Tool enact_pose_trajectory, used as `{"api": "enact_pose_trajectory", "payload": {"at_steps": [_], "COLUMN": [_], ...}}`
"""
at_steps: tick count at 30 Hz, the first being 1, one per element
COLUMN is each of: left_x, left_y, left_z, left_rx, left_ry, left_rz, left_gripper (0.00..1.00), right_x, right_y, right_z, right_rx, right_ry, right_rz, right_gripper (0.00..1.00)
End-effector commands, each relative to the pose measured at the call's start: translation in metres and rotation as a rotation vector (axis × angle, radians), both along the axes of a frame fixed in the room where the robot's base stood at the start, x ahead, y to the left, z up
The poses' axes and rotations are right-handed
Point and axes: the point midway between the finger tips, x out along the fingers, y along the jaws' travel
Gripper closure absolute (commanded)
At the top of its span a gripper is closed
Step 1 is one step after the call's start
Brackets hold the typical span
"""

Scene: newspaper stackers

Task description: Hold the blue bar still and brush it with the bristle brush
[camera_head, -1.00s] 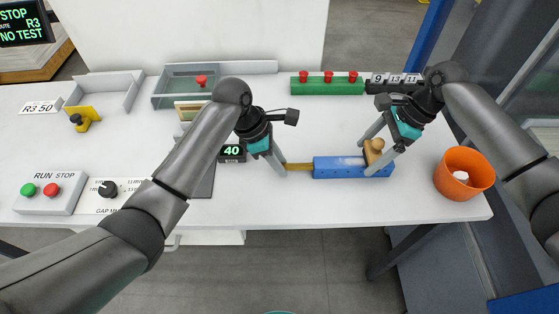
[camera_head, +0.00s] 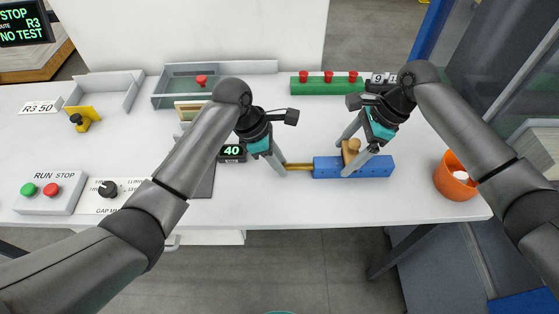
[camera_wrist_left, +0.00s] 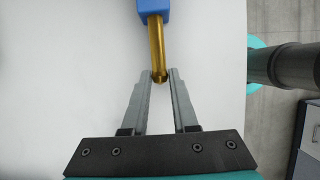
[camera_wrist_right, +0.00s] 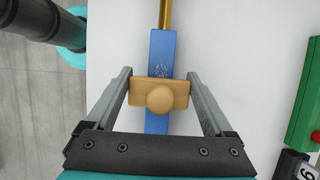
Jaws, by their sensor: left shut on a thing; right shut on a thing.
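The blue bar (camera_head: 375,167) lies on the white table, with a brass rod (camera_head: 299,167) out of its left end. My left gripper (camera_head: 282,168) is shut on the end of the brass rod; the left wrist view shows the fingers at the rod's tip (camera_wrist_left: 158,50). My right gripper (camera_head: 353,162) is shut on the wooden brush (camera_head: 351,150), which lies across the bar's top. In the right wrist view the brush (camera_wrist_right: 160,97) has a round knob, and pale specks show on the blue bar (camera_wrist_right: 162,55) beside it. The bristles are hidden.
An orange pot (camera_head: 455,185) with something white inside stands at the right edge. A green block with red knobs (camera_head: 328,86) and number blocks are behind. A small display (camera_head: 232,152) reading 40 is left of the rod. The table in front of the bar is clear.

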Motion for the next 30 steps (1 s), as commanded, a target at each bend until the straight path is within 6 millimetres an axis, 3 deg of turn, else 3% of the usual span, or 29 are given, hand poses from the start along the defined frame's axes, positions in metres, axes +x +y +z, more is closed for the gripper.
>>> {"api": "enact_pose_trajectory", "payload": {"at_steps": [12,30], "left_x": [0.0,0.0], "left_y": [0.0,0.0], "left_z": [0.0,0.0], "left_rx": [0.0,0.0], "left_ry": [0.0,0.0], "left_rz": [0.0,-0.001], "left_gripper": [1.0,1.0], "right_x": [-0.001,0.0], "right_y": [0.027,-0.005], "right_z": [-0.002,0.0], "right_rx": [0.0,0.0], "right_ry": [0.0,0.0], "right_rz": [0.001,0.0], "right_gripper": [0.71,0.71]}}
